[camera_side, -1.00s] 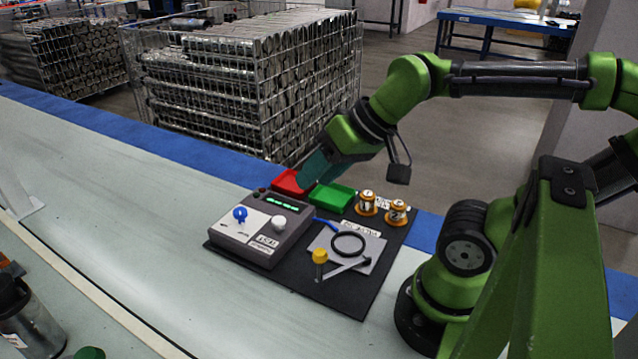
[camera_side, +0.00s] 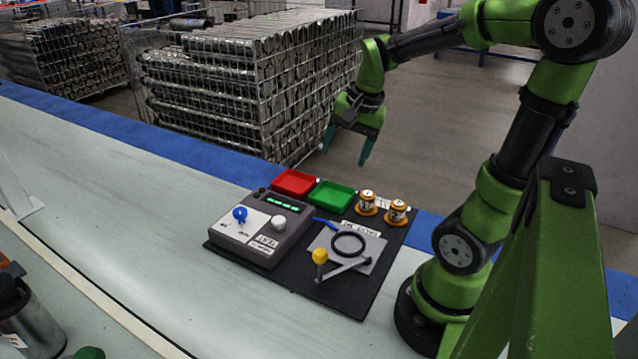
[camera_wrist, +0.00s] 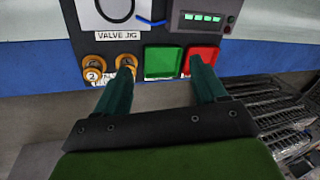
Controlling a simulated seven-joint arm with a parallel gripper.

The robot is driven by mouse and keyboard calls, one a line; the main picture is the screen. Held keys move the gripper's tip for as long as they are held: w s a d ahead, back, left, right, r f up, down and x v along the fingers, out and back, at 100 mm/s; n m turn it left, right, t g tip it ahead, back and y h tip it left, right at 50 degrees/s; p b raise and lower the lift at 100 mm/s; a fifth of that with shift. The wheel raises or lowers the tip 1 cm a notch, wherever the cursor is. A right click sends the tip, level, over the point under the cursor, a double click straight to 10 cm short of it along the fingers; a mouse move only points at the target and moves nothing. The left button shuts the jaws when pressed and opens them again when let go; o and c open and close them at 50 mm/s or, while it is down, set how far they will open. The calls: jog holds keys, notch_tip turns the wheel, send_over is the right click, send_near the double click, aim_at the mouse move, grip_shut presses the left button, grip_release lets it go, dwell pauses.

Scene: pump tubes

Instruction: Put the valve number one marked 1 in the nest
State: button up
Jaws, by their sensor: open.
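Valve 1 (camera_side: 366,203), an orange and silver cylinder marked 1, stands upright at the mat's back edge. In the wrist view valve 1 (camera_wrist: 125,63) is partly hidden by my left finger. Valve 2 (camera_side: 397,212) stands beside it on the right. A grey jig plate (camera_side: 372,243) with a black ring (camera_side: 348,244) lies in front of the valves; the ring looks empty. I cannot tell which part is the nest. My gripper (camera_side: 347,148) is open and empty, raised above and behind the trays.
A red tray (camera_side: 294,183) and a green tray (camera_side: 332,196) lie left of the valves. A grey control box (camera_side: 262,229) with a blue knob stands at the mat's left. A yellow-knobbed lever (camera_side: 320,257) sits at the jig's front. The belt to the left is clear.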

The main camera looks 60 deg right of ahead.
jog(key=s+d+f+m+g, duration=0.2)
jog(key=s+d+m+g, duration=0.1)
jog(key=d+m, duration=0.7)
jog(key=m, duration=0.2)
send_near(368, 193)
jog(key=f, duration=0.5)
jog(key=shift+s+d+f, duration=0.2)
jog(key=shift+s+f, duration=0.1)
jog(key=shift+s, duration=0.05)
jog(key=shift+w+a+f, duration=0.1)
jog(key=shift+w+f, duration=0.05)
jog(key=shift+f, duration=1.3)
jog(key=shift+w+a+f, duration=0.1)
jog(key=shift+f, duration=1.35)
grip_shut()
